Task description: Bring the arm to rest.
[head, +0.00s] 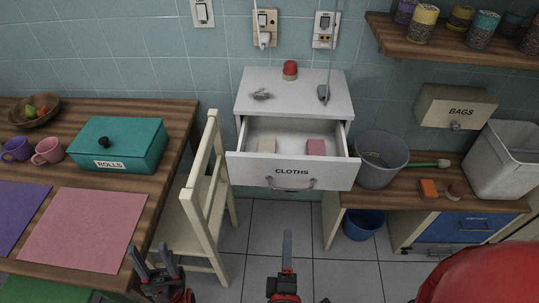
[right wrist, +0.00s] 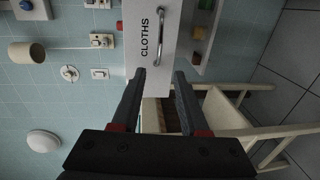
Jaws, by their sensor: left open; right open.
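My left gripper (head: 158,262) is low in the head view, left of centre, over the floor by the table's edge. Its fingers are apart with nothing between them. My right gripper (head: 287,240) is low in the centre, in front of the open drawer and apart from it. The head view shows it nearly edge-on. In the right wrist view, its two fingers (right wrist: 161,74) are spread and empty, with the CLOTHS drawer front (right wrist: 152,40) beyond them.
The CLOTHS drawer (head: 250,172) stands open, holding a beige and a pink item. A cream chair (head: 190,215) stands left of it, beside the wooden table (head: 178,125). A grey bin (head: 380,160) and blue bucket (head: 363,225) are to the right. Tiled floor lies between.

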